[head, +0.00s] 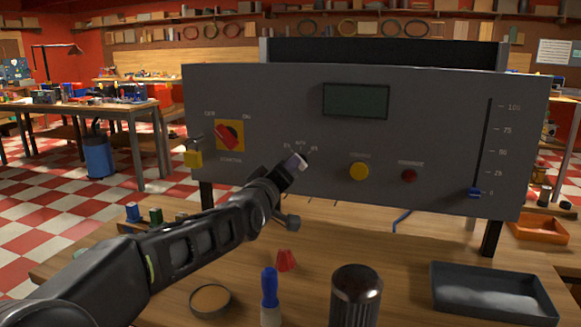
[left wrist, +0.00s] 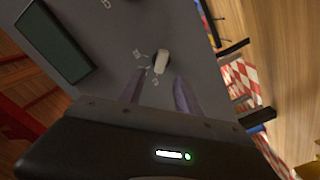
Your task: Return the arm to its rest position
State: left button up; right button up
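My left arm (head: 200,240) reaches in from the lower left of the head view. My left gripper (head: 285,176) is at the small selector knob (head: 297,162) on the grey control panel (head: 270,100). In the left wrist view the two fingers (left wrist: 160,92) are apart, with nothing held between them. The pale knob (left wrist: 161,62) shows just beyond the fingertips, in line with the gap. Whether a finger touches the knob cannot be told. In the head view the gripper partly hides the knob's surroundings. My right gripper is in neither view.
The panel also carries a red switch (head: 229,136), a yellow padlock (head: 193,159), a yellow button (head: 359,171) and a blue slider (head: 474,193) at 0. Below stand a dark cylinder (head: 356,292), a blue-handled tool (head: 269,287), a red piece (head: 286,260) and a dark tray (head: 445,292).

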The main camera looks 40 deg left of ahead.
pick_arm(q)
jog(key=shift+v, duration=1)
